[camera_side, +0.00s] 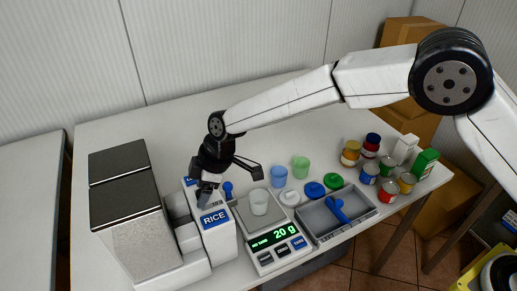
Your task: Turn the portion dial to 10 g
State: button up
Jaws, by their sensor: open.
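A digital scale (267,243) stands near the table's front edge. Its lit display (272,239) reads 20 g in green, and a translucent cup (259,201) stands on its pan. A white box with a blue RICE label (214,218) is left of the scale. My gripper (231,186) is above the back of this box, its black fingers spread apart. A small blue knob-like part (228,187) shows between the fingers; I cannot tell what it belongs to. I cannot clearly make out the portion dial; the gripper covers part of the box top.
Two metal-topped bins (139,235) stand at left. A grey tray (356,224) with a blue scoop (338,209) is right of the scale. Blue (279,176) and green cups (300,167) stand behind. Several cans (388,190) and cartons are at right. The table's back is clear.

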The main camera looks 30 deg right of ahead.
jog(key=shift+f, duration=0.15)
grip_shut()
